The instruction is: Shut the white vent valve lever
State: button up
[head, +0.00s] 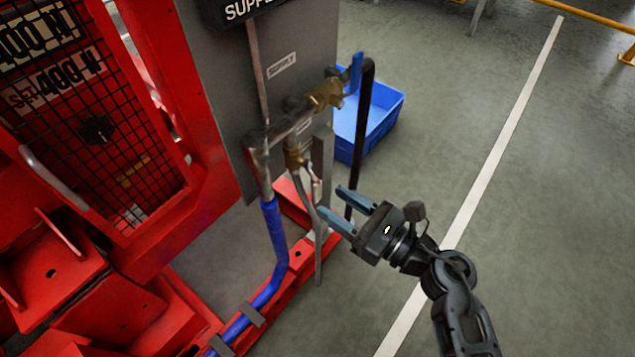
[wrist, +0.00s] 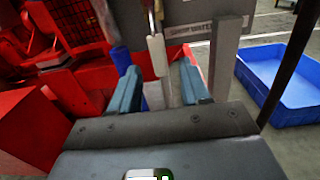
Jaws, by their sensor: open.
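The white vent valve lever (head: 316,188) hangs down beside a small brass valve (head: 294,157) on the pipework at the grey panel's lower right. In the wrist view the white lever (wrist: 157,55) hangs near the middle, ahead of the gap between my fingers. My gripper (head: 332,201) is open and empty, to the right of and close to the lever. In the wrist view its two blue fingers (wrist: 160,76) stand apart on either side of the lever's line. I cannot tell how far the lever's tip is from the fingers.
A larger brass valve (head: 326,95) with a blue handle (head: 356,72) sits above. A black pipe (head: 363,120) runs down close beside my fingers. A blue bin (head: 372,120) stands on the floor behind. A blue hose (head: 272,250) and red frame lie left. The right floor is clear.

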aim_at(319, 194)
jog(key=b+x, duration=0.1)
jog(key=x, duration=0.6)
jog(key=shift+s, duration=0.1)
grip_shut()
dwell(0.3)
